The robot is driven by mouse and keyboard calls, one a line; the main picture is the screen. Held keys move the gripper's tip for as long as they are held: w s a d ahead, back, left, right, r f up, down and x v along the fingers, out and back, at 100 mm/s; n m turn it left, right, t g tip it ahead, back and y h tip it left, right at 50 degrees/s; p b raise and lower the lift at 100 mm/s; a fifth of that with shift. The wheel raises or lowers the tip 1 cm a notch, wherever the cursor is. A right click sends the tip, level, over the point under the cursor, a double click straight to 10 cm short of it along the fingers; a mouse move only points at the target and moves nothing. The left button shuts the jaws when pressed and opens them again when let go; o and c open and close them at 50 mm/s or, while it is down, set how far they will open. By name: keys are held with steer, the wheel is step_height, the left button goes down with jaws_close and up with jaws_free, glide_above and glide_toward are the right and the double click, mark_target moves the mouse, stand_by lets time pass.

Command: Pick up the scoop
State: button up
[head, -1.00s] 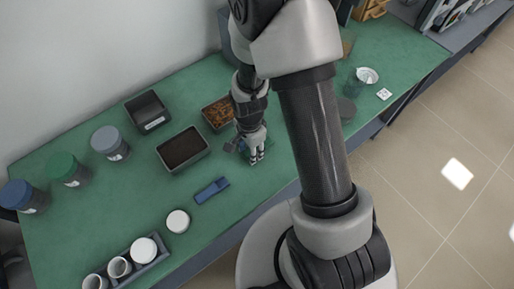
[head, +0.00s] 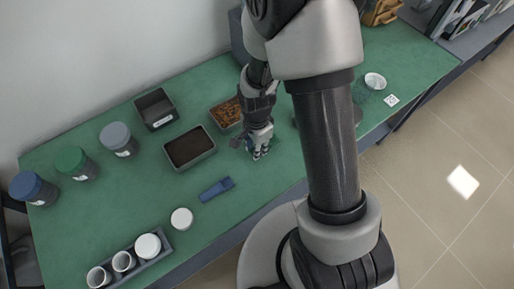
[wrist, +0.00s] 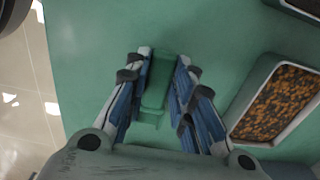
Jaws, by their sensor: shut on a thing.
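My gripper (wrist: 163,60) points down at the green bench top, its fingers shut on either side of a green scoop (wrist: 156,88). The scoop is close in colour to the bench, and I cannot tell whether it is clear of the surface. In the head view my gripper (head: 260,153) is low over the bench, in front of the container of brown pellets, and mostly hides the green scoop. A separate blue scoop (head: 217,188) lies on the bench to the left of my gripper.
The grey container of brown pellets (wrist: 245,125) is just right of my gripper in the wrist view. A dark-filled tray (head: 210,154), an empty black tray (head: 171,116), lidded jars (head: 118,146) and a rack of white cups (head: 167,253) stand to the left. The front bench edge is near.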

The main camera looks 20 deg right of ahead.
step_height(320, 180, up, 18)
steer(key=p, duration=0.5)
steer(key=shift+f, duration=0.25)
